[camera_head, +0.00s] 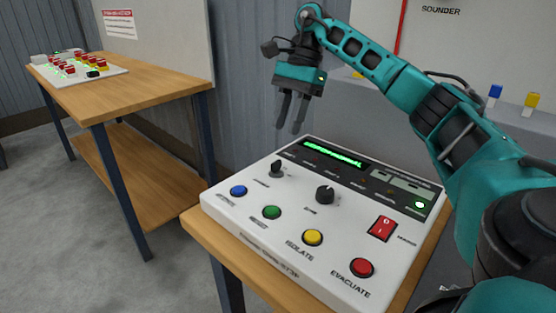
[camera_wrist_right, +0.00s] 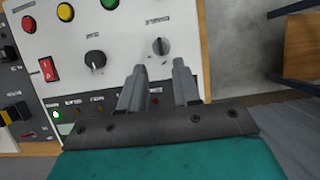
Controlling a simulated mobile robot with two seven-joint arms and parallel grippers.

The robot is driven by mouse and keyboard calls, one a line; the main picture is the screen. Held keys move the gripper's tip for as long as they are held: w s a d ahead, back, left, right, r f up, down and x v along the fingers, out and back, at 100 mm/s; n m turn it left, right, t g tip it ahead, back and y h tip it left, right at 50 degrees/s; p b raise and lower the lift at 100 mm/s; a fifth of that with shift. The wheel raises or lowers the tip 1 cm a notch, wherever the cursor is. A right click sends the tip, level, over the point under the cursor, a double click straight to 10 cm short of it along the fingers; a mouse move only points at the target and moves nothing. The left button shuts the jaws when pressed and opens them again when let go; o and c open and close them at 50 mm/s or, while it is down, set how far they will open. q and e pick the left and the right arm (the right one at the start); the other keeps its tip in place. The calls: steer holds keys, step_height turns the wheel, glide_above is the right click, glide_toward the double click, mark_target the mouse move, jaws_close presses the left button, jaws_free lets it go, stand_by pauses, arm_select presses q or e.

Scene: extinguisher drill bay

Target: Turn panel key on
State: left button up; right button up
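The white control panel (camera_head: 240,208) sits on a wooden bench, its sloped top facing up. The panel key (camera_head: 277,168) stands near the panel's left back part; in the right wrist view it is a small dark bar on a grey round lock (camera_wrist_right: 160,46). My right gripper (camera_head: 289,128) hangs fingers-down above and behind the key, apart from it. In the right wrist view my right gripper (camera_wrist_right: 158,66) has its two fingers spread with nothing between them, just short of the key in the picture. My left gripper is not in view.
A black knob (camera_head: 325,194) stands beside the key. Blue (camera_head: 238,190), green (camera_head: 271,212), yellow (camera_head: 312,237) and red (camera_head: 361,267) buttons line the front. A red rocker switch (camera_head: 382,228) is at right. Another bench (camera_head: 150,65) stands at left.

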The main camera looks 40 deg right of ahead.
mark_target(278, 160)
steer(key=b+x, duration=0.1)
steer(key=x, duration=0.7)
jaws_close()
stand_by(0.3)
